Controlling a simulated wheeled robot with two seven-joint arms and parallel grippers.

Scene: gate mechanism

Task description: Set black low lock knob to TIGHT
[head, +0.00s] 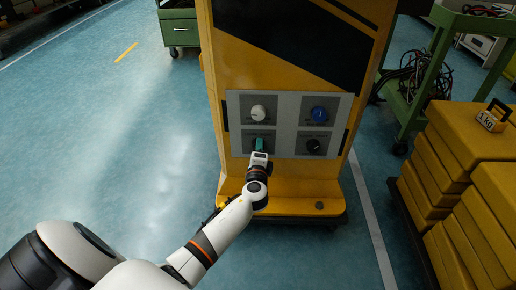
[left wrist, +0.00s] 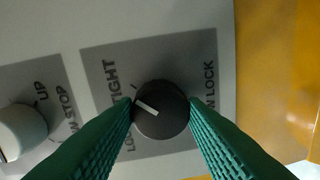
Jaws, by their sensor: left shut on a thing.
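The black low lock knob (left wrist: 161,109) shows in the left wrist view, on a grey plate marked LOW LOCK and TIGHT. Its white pointer line points left and slightly up, between the word TIGHT and a partly hidden word starting with LO. My left gripper (head: 258,146) is at the lower left of the panel (head: 290,98) and hides this knob in the head view. In the left wrist view its green fingers (left wrist: 161,106) are shut on the knob from both sides. My right gripper is in neither view.
A white knob (head: 258,112) is above my gripper, a blue knob (head: 319,114) at upper right, another black knob (head: 313,145) at lower right. Yellow blocks (head: 436,160) and a green cart (head: 425,80) stand to the right. The floor at left is clear.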

